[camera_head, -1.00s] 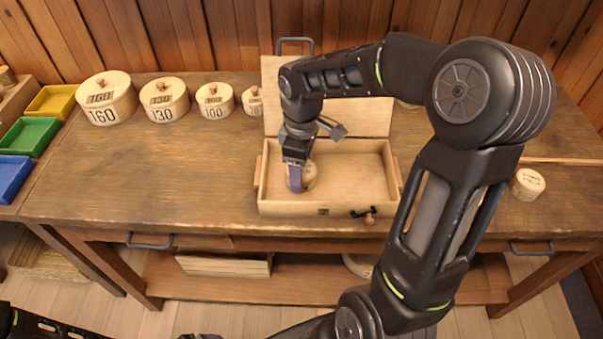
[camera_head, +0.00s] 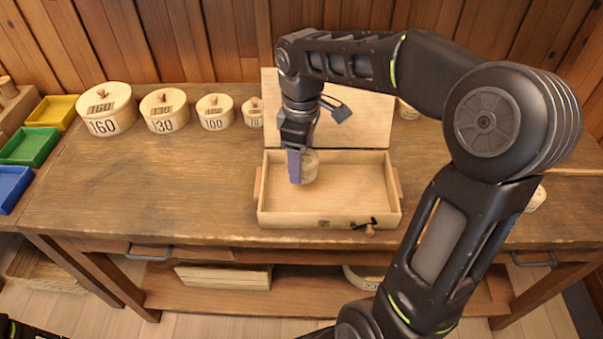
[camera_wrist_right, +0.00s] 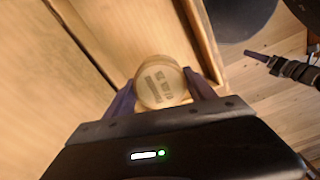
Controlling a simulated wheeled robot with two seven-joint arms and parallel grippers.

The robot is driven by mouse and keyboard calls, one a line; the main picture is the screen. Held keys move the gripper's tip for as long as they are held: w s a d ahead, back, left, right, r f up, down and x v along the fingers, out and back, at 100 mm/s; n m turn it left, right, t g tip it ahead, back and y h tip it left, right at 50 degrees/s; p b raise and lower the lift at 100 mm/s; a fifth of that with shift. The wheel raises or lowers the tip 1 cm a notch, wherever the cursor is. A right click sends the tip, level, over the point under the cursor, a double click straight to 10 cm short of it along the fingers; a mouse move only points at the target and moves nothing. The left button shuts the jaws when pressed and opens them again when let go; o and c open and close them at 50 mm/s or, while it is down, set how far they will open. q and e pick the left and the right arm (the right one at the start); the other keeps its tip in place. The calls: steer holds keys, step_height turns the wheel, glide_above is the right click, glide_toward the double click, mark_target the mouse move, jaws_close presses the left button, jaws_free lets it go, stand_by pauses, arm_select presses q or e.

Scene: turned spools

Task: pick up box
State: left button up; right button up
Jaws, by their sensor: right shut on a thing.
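A small round pale-wood box (camera_head: 311,166) with a dark label on its top is between the fingers of my right gripper (camera_head: 297,168). My right gripper is shut on it, and the purple finger hides part of its left side. In the right wrist view the round box (camera_wrist_right: 162,82) sits between both fingertips, label facing the camera. It is over the left part of an open rectangular wooden case (camera_head: 350,212); it looks raised a little off the floor. An arm end that looks like my left gripper (camera_wrist_right: 255,57) shows at the right of the wrist view; its jaws are unclear.
The case's raised lid (camera_head: 360,125) stands behind the right gripper. Round lidded boxes marked 160 (camera_head: 108,124), 130 (camera_head: 166,124) and 100 (camera_head: 214,124) stand at the back left. Yellow, green and blue trays (camera_head: 30,146) lie far left. The bench's left front (camera_head: 140,200) is clear.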

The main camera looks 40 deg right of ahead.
steer(key=shift+r, duration=1.45)
